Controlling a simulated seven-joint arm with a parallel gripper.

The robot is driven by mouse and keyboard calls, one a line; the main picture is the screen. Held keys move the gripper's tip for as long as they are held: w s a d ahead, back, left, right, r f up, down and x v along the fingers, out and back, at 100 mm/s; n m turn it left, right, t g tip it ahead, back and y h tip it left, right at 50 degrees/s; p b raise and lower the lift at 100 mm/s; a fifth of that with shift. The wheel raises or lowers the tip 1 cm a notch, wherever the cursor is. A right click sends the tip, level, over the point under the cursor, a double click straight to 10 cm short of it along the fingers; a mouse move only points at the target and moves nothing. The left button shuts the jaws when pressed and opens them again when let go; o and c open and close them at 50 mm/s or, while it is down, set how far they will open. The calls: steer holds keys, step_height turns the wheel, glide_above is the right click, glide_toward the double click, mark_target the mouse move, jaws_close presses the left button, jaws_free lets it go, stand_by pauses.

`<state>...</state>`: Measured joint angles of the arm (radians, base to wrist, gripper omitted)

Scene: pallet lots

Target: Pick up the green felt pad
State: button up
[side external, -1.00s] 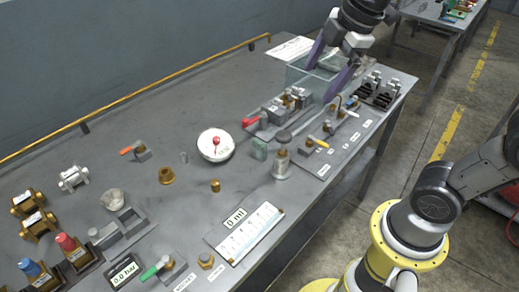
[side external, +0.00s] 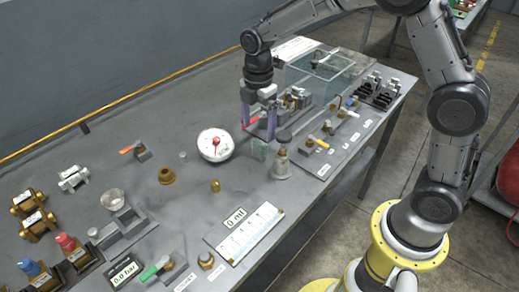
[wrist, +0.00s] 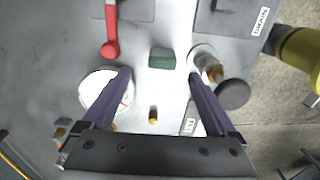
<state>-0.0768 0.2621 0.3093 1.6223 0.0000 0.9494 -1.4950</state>
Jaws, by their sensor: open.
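The green felt pad (side external: 260,149) is a small dull-green piece on the grey bench, between the white round gauge and a metal cylinder fitting. It also shows in the wrist view (wrist: 162,58), at the upper middle. My gripper (side external: 258,130) points down, open and empty, over the area of the pad. In the wrist view my gripper's two purple fingers (wrist: 160,75) spread to either side, with the pad just past the line of their tips. I cannot tell the exact height of the fingertips above the pad.
The gauge (side external: 215,145) stands close on the left and the metal fitting (side external: 281,163) close on the right. A red-handled valve (wrist: 110,48) lies just behind. A small brass part (side external: 215,185) stands in front. A clear tank (side external: 318,75) is at the back.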

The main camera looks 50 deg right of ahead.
mark_target(260, 142)
steer(key=f, duration=0.8)
steer(key=shift+s+f, duration=0.15)
steer(key=shift+s, duration=0.05)
steer(key=c, duration=1.4)
